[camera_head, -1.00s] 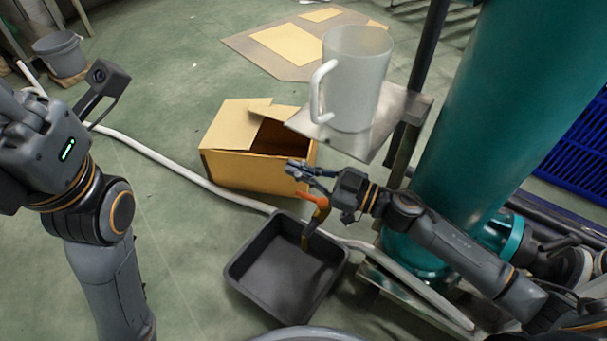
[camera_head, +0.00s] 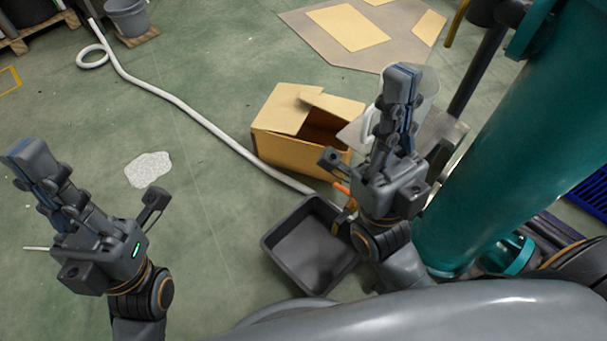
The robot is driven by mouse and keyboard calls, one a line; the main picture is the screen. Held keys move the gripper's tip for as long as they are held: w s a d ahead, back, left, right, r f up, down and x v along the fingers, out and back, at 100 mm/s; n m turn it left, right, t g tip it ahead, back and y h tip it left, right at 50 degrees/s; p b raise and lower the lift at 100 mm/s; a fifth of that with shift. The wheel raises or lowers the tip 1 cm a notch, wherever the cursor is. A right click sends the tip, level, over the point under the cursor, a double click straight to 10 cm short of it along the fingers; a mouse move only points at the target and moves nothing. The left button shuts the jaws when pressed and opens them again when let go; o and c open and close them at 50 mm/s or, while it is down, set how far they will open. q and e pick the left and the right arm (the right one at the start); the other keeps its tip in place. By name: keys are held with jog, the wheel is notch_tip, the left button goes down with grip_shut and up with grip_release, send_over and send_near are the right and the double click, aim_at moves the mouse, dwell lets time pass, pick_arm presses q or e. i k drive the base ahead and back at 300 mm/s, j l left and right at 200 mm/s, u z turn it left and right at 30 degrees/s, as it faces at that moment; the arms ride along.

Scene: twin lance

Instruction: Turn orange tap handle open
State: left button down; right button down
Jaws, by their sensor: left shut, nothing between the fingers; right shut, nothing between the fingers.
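The orange tap handle (camera_head: 342,188) shows as a small piece just left of my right gripper's base, above the black tray's right rim. Most of the tap is hidden behind my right gripper and wrist. My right gripper (camera_head: 402,82) is shut and empty, raised and pointing up in front of the jug and shelf, its fingers apart from the handle. My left gripper (camera_head: 28,160) is shut and empty over bare floor at the left, far from the tap.
A black tray (camera_head: 272,243) sits on the floor below the tap. Behind it is an open cardboard box (camera_head: 283,148). A translucent jug (camera_head: 428,88) is mostly hidden on a metal shelf (camera_head: 450,130). A teal column (camera_head: 490,150) stands right. A white hose (camera_head: 190,112) crosses the floor.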

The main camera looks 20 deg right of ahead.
aim_at(341, 188)
jog(key=j+u, duration=0.2)
jog(key=j, duration=0.2)
jog(key=i+j+u, duration=0.2)
jog(key=j, duration=0.15)
jog(key=j+u, duration=0.2)
jog(key=j, duration=0.2)
jog(key=i+j+z, duration=0.1)
jog(key=i+j, duration=0.2)
jog(key=i, duration=0.2)
jog(key=i+j+z, duration=0.1)
jog(key=i+j, duration=0.2)
jog(key=i, duration=0.2)
jog(key=i+j, duration=0.35)
jog(key=i+l+z, duration=0.2)
jog(key=i+z, duration=0.55)
jog(key=z, duration=0.15)
jog(key=i+z, duration=0.4)
jog(key=i+j+z, duration=0.2)
jog(key=z, duration=0.25)
jog(key=i+j+z, duration=0.45)
jog(key=i+z, duration=0.3)
jog(key=z, duration=0.15)
jog(key=i+j+z, duration=0.15)
jog(key=z, duration=0.35)
jog(key=i+j+z, duration=0.3)
jog(key=z, duration=0.15)
jog(key=i+j+z, duration=0.25)
jog(key=z, duration=0.2)
jog(key=j, duration=0.1)
